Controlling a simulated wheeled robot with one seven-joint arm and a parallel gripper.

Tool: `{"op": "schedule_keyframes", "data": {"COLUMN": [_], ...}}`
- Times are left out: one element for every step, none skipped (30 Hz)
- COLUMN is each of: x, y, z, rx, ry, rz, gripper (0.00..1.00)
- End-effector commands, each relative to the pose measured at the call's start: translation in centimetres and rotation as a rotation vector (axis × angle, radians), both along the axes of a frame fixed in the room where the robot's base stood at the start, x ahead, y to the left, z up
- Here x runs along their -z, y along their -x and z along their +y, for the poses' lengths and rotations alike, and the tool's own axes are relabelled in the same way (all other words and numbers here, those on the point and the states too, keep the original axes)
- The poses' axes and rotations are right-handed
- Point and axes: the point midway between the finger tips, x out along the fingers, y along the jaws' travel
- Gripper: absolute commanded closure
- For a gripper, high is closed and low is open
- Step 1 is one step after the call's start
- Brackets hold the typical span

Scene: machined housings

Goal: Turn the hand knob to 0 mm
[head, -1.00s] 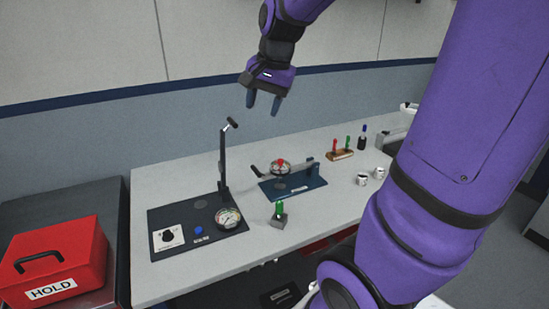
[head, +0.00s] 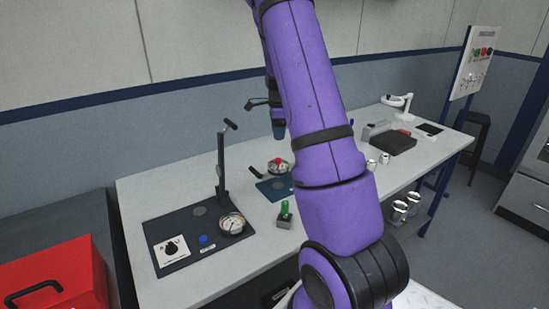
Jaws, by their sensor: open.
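Two things could be the hand knob, and I cannot tell which. A round metal knob with a red centre (head: 278,165) sits above a blue base plate (head: 270,188), partly hidden by my arm. A black knob (head: 172,247) sits on a white scale plate on the dark board at the left; its markings are too small to read. My gripper (head: 279,131) is mostly hidden behind my purple arm. One blue-grey finger shows, open, pointing down above and behind the red-centred knob, apart from it.
The dark board (head: 165,218) carries a tall lever stand (head: 221,165), a gauge (head: 231,224) and a blue button (head: 204,239). A green-topped block (head: 285,214) stands at the bench front. White cups (head: 378,162) stand right of my arm. A red box (head: 58,282) is at lower left.

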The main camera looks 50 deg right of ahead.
Motion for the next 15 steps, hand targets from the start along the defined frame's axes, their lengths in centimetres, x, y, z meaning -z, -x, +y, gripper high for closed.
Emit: {"op": "schedule_keyframes", "data": {"x": [0.3, 0.5, 0.8, 1.0, 1.3, 1.8, 2.2, 2.7, 3.4, 3.9, 4.5, 5.2, 5.8, 6.3, 7.0], "y": [0.0, 0.0, 0.0, 0.0, 0.0, 0.1, 0.0, 0.1, 0.1, 0.1, 0.0, 0.1, 0.1, 0.1, 0.1], "z": [-0.2, -0.3, -0.3, -0.3, -0.3, -0.3, -0.3, -0.3, -0.3, -0.3, -0.3, -0.2, -0.3, -0.3, -0.3], "rx": [0.01, 0.013, 0.015, 0.015, 0.015, 0.014, 0.014, 0.014, 0.014, 0.013, 0.013, 0.012, 0.013, 0.013, 0.013], "ry": [0.002, 0.002, 0.001, 0.001, 0.0, 0.0, 0.0, 0.0, -0.001, -0.001, 0.0, -0.001, -0.001, 0.0, -0.001], "rz": [0.003, 0.004, 0.005, 0.005, 0.006, 0.005, 0.005, 0.005, 0.006, 0.006, 0.005, 0.006, 0.006, 0.006, 0.006], "gripper": [0.5, 0.5, 0.5, 0.5, 0.5, 0.5, 0.5, 0.5, 0.5, 0.5, 0.5, 0.5, 0.5, 0.5, 0.5]}}
